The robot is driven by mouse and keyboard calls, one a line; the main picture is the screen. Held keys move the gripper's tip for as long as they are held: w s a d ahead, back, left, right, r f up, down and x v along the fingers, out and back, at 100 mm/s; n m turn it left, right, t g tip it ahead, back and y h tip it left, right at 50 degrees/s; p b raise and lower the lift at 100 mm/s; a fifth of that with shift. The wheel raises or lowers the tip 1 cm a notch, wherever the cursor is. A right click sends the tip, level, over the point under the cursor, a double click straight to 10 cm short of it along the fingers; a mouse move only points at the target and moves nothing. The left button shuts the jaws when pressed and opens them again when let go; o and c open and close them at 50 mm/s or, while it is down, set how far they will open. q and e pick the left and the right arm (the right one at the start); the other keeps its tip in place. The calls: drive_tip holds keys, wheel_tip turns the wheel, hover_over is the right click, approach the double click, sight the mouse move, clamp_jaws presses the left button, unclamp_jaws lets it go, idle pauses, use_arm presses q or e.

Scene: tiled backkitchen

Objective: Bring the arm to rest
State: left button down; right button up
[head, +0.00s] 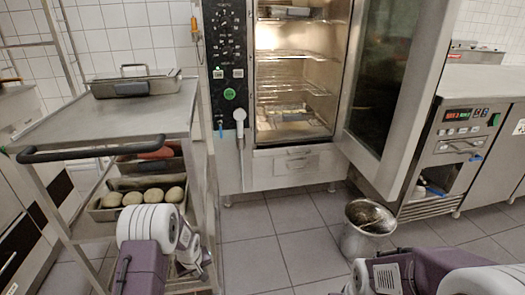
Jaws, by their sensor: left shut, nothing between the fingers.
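My left arm comes in at the lower left, purple with a white ringed joint. My left gripper (197,262) is small in view, points down beside the trolley's right side, and is shut with nothing between its fingers. My right arm shows at the lower right, cut off by the bottom edge. The fingers of my right gripper cannot be seen.
A steel trolley (100,125) stands at left, with a lidded pan (137,83) on top and a tray of round items (140,197) below. An oven (291,160) has its door (385,85) open. A metal bin (366,236) stands on the floor near my right arm. Tiled floor (262,235) is clear between.

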use_arm(q)
drive_tip(key=s+d+r+m+t+p, duration=0.1)
drive_tip(key=s+d+r, duration=0.25)
drive_tip(key=r, duration=0.65)
drive_tip(key=s+d+r+m+p, duration=0.15)
drive_tip(key=s+r, duration=0.25)
drive_tip(key=r, duration=0.5)
drive_tip(key=s+d+f+m+g+h, duration=0.1)
drive_tip(key=s+d+m+g, duration=0.2)
drive_tip(key=s, duration=1.2)
wheel_tip(320, 180, up, 38)
drive_tip(key=p, duration=3.7)
drive_tip(key=shift+w+a+p, duration=0.2)
drive_tip(key=shift+w+p, duration=0.1)
drive_tip(key=shift+w, duration=0.1)
